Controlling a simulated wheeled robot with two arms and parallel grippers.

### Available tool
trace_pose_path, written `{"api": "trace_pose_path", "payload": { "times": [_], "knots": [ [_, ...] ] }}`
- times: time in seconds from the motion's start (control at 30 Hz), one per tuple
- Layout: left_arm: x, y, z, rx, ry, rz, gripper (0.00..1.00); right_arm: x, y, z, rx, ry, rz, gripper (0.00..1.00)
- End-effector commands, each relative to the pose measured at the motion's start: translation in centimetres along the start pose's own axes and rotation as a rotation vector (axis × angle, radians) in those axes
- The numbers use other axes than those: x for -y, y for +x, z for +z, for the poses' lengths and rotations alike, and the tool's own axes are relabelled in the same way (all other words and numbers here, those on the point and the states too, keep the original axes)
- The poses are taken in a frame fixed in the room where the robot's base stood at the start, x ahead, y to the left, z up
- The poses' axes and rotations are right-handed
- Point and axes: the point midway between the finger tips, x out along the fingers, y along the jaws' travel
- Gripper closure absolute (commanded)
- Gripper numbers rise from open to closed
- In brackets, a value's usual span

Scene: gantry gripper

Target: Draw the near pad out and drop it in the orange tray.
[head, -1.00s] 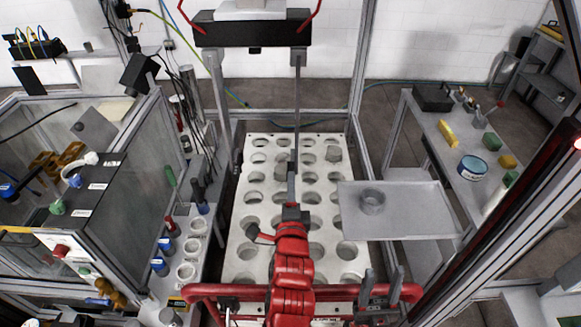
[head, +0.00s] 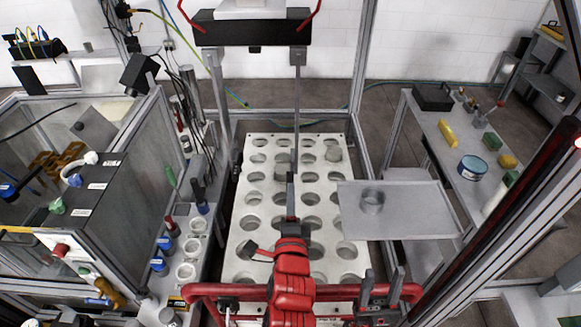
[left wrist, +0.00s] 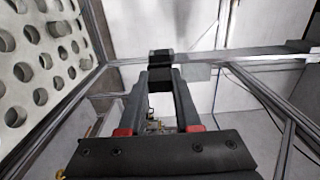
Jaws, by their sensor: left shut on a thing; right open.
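My left gripper (head: 291,180) points away from me above the white perforated plate. In the left wrist view its fingers (left wrist: 160,72) are shut on a small black block, which I take to be the near pad (left wrist: 160,55). In the head view the pad is too small or hidden to make out. The gripper's tips line up with the lower end of the gantry's long grey right finger (head: 297,110); I cannot tell whether the pad touches it. My right gripper (head: 383,287) is open and empty at the bottom, right of centre. I cannot make out an orange tray.
The white plate (head: 265,217) with many holes lies below. The gantry's black crossbar (head: 250,33) is above. Frame posts stand on both sides; a bench (head: 450,155) with small items is at far right.

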Motion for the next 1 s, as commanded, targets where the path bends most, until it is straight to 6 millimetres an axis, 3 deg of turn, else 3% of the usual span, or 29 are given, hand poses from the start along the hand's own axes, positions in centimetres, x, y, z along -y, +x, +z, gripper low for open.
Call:
{"api": "trace_pose_path", "payload": {
  "times": [0.27,0.77,1.0],
  "knots": [
    [0.0,-0.2,-0.1,-0.001,0.0,-0.001,1.0,0.0,-0.1,0.0,0.0,0.0,0.0,0.51],
    [-0.2,-5.5,-0.2,-0.006,0.0,-0.001,1.0,0.1,-1.7,0.3,0.0,0.0,0.0,0.51],
    [0.2,-7.7,-0.1,-0.003,0.002,0.001,1.0,0.0,0.1,0.0,0.0,0.0,0.0,0.51]
  ]
}}
